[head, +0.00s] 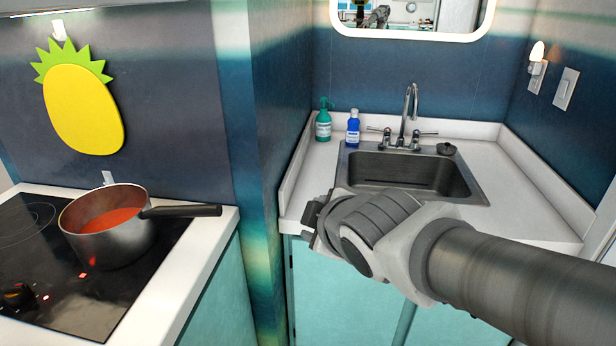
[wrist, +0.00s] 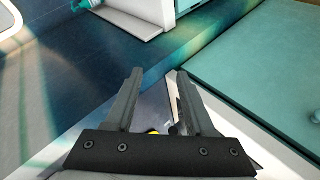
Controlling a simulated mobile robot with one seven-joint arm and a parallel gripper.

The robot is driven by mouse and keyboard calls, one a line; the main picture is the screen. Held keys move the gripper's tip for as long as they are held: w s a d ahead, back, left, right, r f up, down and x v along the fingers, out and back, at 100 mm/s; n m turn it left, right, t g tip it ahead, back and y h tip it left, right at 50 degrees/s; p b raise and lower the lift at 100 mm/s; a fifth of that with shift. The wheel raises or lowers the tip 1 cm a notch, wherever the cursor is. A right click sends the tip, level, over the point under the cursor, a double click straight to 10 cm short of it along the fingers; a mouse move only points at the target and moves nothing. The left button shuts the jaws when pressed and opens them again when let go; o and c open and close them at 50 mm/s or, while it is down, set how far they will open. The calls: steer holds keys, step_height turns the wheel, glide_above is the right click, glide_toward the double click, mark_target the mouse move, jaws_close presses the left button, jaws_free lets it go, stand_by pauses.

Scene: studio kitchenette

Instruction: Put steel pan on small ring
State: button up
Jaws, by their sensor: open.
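The steel pan (head: 118,240) stands on the black cooktop (head: 65,308) at the left of the head view. It holds red-orange sauce, and its dark handle (head: 185,211) points right, over the white counter edge. Ring outlines (head: 35,222) show on the glass behind and left of the pan. I cannot tell which ring lies under the pan. My gripper (head: 312,220) is in front of the sink counter, right of the pan and apart from it. In the wrist view its two fingers (wrist: 156,100) are spread with nothing held between them. The pan is not recognisable in the wrist view.
A wall corner (head: 265,150) juts out between the cooktop and the sink counter. The sink (head: 410,176), a green bottle (head: 323,122) and a blue bottle (head: 353,128) are at the right. A control knob (head: 17,296) is at the cooktop's front left.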

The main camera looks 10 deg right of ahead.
steer(key=s+d+f+m+g+h, duration=0.1)
steer(key=s+d+m+g, duration=0.4)
steer(key=s+m, duration=0.8)
steer(key=shift+d+f+m+h, duration=0.4)
steer(key=shift+d+f, duration=0.35)
steer(key=shift+d, duration=0.15)
steer(key=shift+r, duration=0.1)
step_height(320, 180, up, 17)
steer(key=p, duration=1.7)
steer(key=shift+f, duration=0.2)
steer(key=shift+a, duration=0.25)
